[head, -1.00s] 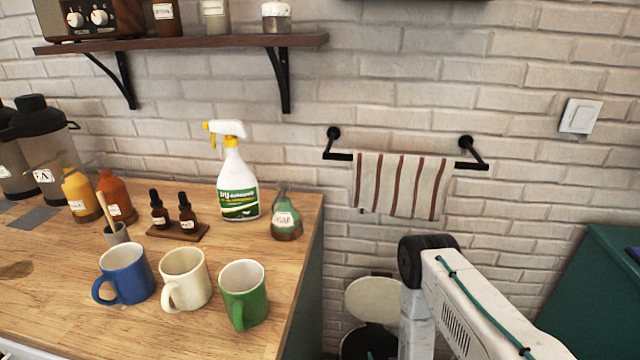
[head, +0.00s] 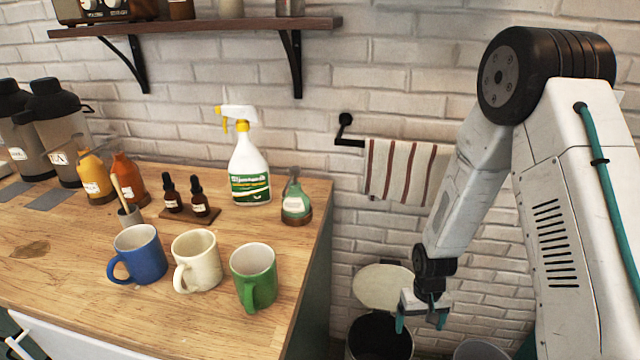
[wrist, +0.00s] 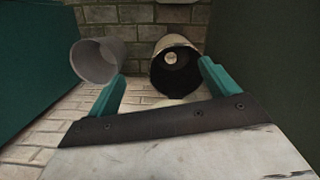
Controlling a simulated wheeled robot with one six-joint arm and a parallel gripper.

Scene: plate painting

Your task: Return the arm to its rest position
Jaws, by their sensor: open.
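My arm (head: 560,200) is raised at the right of the head view, bent at its black elbow joint. Its forearm hangs down to the left. My gripper (head: 420,322) points down to the right of the wooden counter, in front of and above the open bin. In the wrist view my gripper (wrist: 155,82) has its two teal fingers wide apart with nothing between them. The dark open bin (wrist: 175,75) shows beyond the fingers, with a small pale round thing inside.
The wooden counter (head: 60,290) holds a blue mug (head: 140,257), a cream mug (head: 197,262), a green mug (head: 254,277) and a spray bottle (head: 249,170). A striped towel (head: 400,172) hangs on the wall. A grey bin (wrist: 95,62) stands beside the dark one.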

